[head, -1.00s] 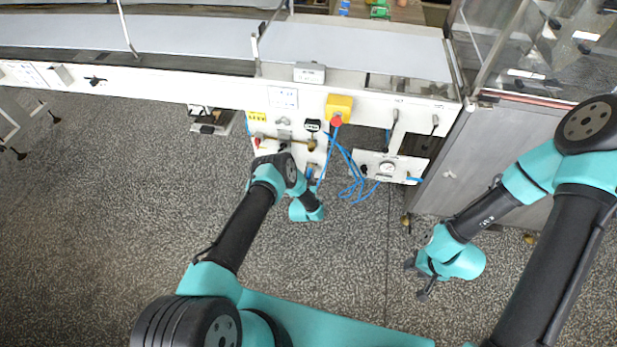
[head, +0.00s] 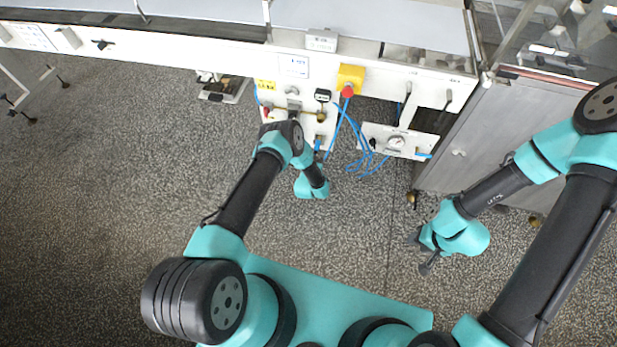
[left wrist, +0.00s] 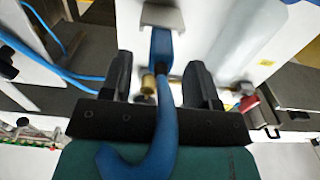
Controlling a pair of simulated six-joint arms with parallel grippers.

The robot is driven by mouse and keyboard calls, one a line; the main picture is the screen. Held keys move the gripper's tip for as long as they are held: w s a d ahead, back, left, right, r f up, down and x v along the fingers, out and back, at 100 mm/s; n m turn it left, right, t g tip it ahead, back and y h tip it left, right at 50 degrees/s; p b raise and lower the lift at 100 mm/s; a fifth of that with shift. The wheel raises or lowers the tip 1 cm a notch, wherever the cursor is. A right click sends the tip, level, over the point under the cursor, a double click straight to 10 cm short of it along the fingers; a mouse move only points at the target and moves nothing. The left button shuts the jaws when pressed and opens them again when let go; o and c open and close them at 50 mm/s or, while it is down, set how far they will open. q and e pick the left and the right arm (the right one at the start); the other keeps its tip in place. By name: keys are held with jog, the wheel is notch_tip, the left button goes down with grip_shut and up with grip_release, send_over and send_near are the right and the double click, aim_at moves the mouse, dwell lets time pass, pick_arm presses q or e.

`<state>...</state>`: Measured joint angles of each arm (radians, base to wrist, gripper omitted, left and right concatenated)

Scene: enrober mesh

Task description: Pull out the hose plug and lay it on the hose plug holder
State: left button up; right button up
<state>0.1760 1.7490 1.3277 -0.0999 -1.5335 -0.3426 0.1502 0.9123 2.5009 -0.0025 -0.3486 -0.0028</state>
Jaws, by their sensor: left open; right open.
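My left gripper (left wrist: 160,85) is open in the left wrist view, its two dark fingers on either side of a blue hose piece with a dark stub, likely the hose plug (left wrist: 161,48). I cannot tell whether the fingers touch it. The plug's far end meets a grey metal bracket (left wrist: 162,15), which may be the hose plug holder. A thick blue hose (left wrist: 165,130) curves over the gripper's body. In the head view my left wrist is at the white valve panel (head: 325,120) and hides its gripper's fingers. My right gripper (head: 421,252) is open and empty above the floor.
A brass fitting (left wrist: 148,82) lies just beyond the fingers. A red knob (left wrist: 248,102) is to the right. Loose thin blue hoses (head: 362,158) hang beside the panel, near a gauge box (head: 397,143). A steel cabinet (head: 480,150) stands right.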

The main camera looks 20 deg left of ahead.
pick_arm(q)
jog(key=s+d, duration=0.1)
jog(key=s, duration=1.3)
jog(key=shift+s, duration=0.3)
jog(key=s+a+r+g+h, duration=0.2)
jog(key=s+r+g+h, duration=0.3)
jog(key=s+r+g, duration=1.2)
jog(key=s+r, duration=0.3)
jog(key=shift+a+n, duration=0.35)
jog(key=shift+n, duration=0.05)
jog(key=shift+o, duration=0.3)
dwell(1.3)
